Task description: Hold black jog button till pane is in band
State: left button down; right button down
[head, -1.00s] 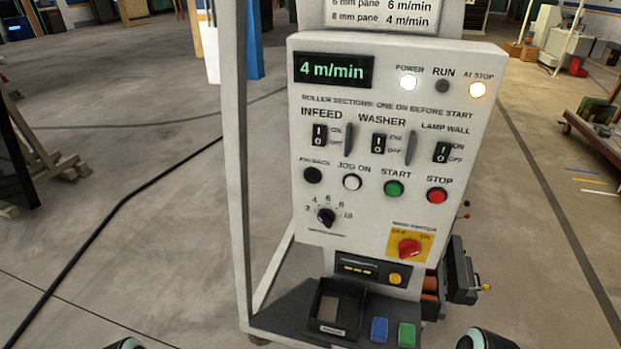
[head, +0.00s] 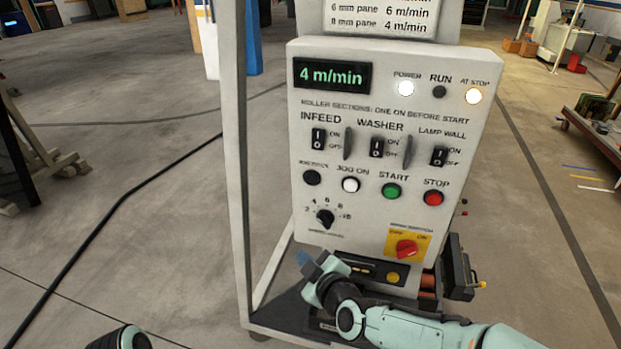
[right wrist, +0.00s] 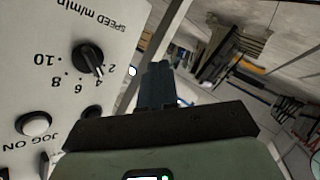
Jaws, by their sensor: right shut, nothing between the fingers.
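The black jog button (head: 312,178), labelled jog back, sits at the left of the button row on the pale control panel (head: 375,225). My right gripper (head: 303,258) is in front of the panel's lower left, below the speed knob and the black button, apart from the button. Its blue fingers are shut and empty, and they also show in the right wrist view (right wrist: 158,85). The speed knob (right wrist: 88,60) and white jog-on button (right wrist: 33,123) are beside it there. My left gripper is not in view. No pane or band is visible.
The display (head: 332,75) reads 4 m/min. The power lamp (head: 406,88) and at-stop lamp (head: 474,96) are lit; run is dark. Green start (head: 391,191) and red stop (head: 433,198) buttons share the button row. A pale post (head: 236,200) stands left of the panel.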

aim_at(311, 179)
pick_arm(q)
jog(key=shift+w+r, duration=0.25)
pick_arm(e)
notch_tip(311, 179, up, 14)
jog(key=s+a+n+t+y, duration=0.1)
jog(key=s+n+t, duration=0.1)
jog(key=n, duration=0.1)
jog(key=shift+a+f+y, duration=0.2)
jog(key=shift+a+y, duration=0.2)
